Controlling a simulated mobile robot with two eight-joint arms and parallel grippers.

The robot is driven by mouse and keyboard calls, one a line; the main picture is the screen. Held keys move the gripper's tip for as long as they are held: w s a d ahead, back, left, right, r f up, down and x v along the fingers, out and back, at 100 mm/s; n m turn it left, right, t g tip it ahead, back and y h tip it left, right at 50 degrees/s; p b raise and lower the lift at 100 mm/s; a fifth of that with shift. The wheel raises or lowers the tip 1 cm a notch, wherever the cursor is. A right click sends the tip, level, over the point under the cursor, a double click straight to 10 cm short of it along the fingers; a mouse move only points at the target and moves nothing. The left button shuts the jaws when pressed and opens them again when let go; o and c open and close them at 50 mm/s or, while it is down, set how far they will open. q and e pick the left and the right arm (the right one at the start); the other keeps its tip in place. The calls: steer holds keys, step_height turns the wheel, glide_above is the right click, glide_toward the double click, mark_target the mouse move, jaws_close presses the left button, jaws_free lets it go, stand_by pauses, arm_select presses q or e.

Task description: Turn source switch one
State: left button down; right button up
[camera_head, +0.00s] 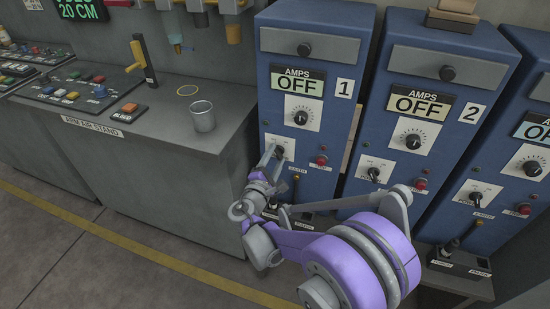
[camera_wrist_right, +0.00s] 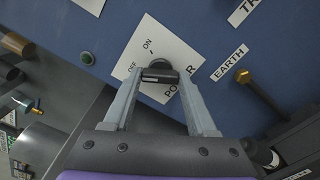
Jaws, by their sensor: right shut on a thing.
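The blue source cabinet marked 1 (camera_head: 272,60) has a display (camera_head: 298,83) reading AMPS OFF. Its power switch plate (camera_head: 281,141) is low on the left of the front. In the right wrist view the black switch knob (camera_wrist_right: 160,74) sits on a white plate lettered ON, OFF and POWER. My right gripper (camera_head: 273,158) reaches this switch. In the right wrist view its two fingers (camera_wrist_right: 160,80) are on either side of the knob, shut on it. The fingers hide part of the knob in the head view. My left gripper is out of view.
Cabinet 2 (camera_head: 388,60) and a third cabinet (camera_head: 541,100) stand to the right, both with similar switches. A grey bench (camera_head: 190,140) with a metal cup (camera_head: 202,117) and control panels is at the left. An earth terminal (camera_wrist_right: 243,76) sits close beside the gripper.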

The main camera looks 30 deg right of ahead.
stand_by(0.4)
steer(key=o, duration=1.4)
steer(key=shift+c, duration=0.2)
steer(key=v, duration=1.1)
steer(key=shift+p, duration=0.3)
steer(key=shift+d, duration=0.1)
